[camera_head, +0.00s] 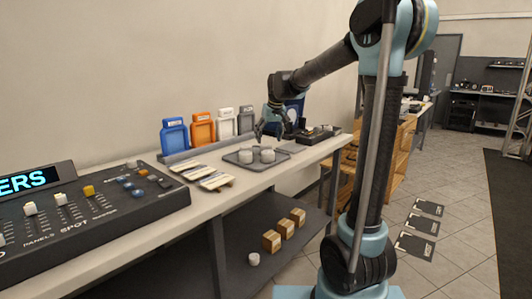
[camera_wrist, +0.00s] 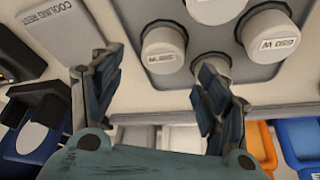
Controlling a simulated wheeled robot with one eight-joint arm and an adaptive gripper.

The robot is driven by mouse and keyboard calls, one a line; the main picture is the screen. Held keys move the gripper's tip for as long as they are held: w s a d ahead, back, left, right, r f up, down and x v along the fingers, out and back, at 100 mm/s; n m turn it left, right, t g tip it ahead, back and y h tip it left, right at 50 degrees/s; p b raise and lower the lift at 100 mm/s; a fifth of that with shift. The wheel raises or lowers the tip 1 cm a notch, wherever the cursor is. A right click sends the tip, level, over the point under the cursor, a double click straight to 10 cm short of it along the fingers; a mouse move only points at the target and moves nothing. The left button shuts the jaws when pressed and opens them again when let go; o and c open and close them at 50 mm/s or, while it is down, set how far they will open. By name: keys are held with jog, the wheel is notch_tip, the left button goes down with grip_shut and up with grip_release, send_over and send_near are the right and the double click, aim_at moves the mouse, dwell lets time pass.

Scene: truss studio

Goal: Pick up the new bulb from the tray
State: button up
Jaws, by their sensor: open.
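A grey tray (camera_head: 258,163) on the bench holds several pale, round-topped bulbs (camera_head: 267,155). In the wrist view the tray (camera_wrist: 120,12) fills the top. One bulb with a printed label (camera_wrist: 163,46) shows ahead of the gap between my fingers. A second labelled bulb (camera_wrist: 268,38), apparently marked 650 W, is to its right. Another bulb (camera_wrist: 213,62) is partly hidden by my right finger, and one more (camera_wrist: 213,8) is cut by the top edge. My gripper (camera_wrist: 153,70) is open and empty; in the head view it hangs just behind the tray (camera_head: 272,134).
A grey plate marked COOLING REST (camera_wrist: 45,25) lies left of the tray in the wrist view. Blue (camera_head: 175,135), orange (camera_head: 203,129) and pale holders stand along the wall. White labelled cards (camera_head: 205,176) and a control desk (camera_head: 90,215) are left of the tray.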

aim_at(266, 145)
jog(key=x, duration=0.5)
jog(key=shift+a+r, duration=0.1)
jog(key=shift+c, duration=0.4)
jog(key=c, duration=1.1)
